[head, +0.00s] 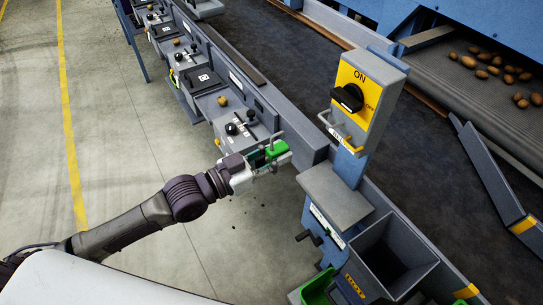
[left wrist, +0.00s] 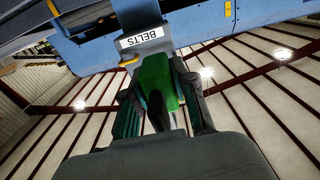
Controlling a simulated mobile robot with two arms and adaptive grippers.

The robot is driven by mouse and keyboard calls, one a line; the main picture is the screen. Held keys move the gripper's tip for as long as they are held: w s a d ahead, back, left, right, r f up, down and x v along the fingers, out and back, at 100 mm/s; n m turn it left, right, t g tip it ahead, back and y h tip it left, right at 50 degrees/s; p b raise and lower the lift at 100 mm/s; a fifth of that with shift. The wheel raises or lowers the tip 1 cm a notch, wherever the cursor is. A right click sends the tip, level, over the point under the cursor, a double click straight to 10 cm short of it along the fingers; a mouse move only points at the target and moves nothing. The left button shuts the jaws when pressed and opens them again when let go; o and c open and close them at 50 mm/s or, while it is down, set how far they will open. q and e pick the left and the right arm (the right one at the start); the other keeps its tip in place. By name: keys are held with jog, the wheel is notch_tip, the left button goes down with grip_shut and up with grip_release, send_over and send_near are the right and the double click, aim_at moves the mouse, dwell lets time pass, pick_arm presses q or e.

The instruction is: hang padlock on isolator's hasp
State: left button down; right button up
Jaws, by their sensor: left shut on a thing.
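The green padlock (head: 278,149) is held in my left gripper (head: 270,160), which is shut on it; a thin grey bar shows at its upper edge. In the left wrist view the green body (left wrist: 158,78) sits between the dark fingers (left wrist: 160,115); its shackle is not clear there. The isolator (head: 378,85) is a grey box with a yellow face and black knob (head: 347,97), marked ON and OFF. A light metal loop, seemingly the hasp (head: 331,124), sticks out at its lower left. The padlock is apart from it, to the left and lower. My right gripper is out of view.
A green bin (head: 318,288) is at the bottom. Open floor (head: 130,150) lies left.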

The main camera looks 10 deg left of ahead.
aim_at(333, 131)
pick_arm(q)
jog(key=shift+x, duration=0.8)
jog(key=shift+w+d, duration=0.15)
jog(key=shift+d, duration=0.2)
jog(key=shift+f+b+x, duration=0.25)
jog(key=shift+b+x, duration=0.4)
jog(key=shift+x, duration=1.05)
jog(key=shift+f+b+x, duration=0.25)
jog(key=shift+b+x, duration=0.45)
jog(key=shift+x, duration=1)
jog(key=shift+f+b+x, duration=0.25)
jog(key=shift+b+x, duration=0.4)
jog(key=shift+x, duration=1)
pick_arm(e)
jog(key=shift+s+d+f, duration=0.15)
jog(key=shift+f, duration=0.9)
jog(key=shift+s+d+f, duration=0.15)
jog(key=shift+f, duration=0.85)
pick_arm(q)
jog(key=c, duration=0.8)
grip_release()
jog(key=shift+c, duration=0.2)
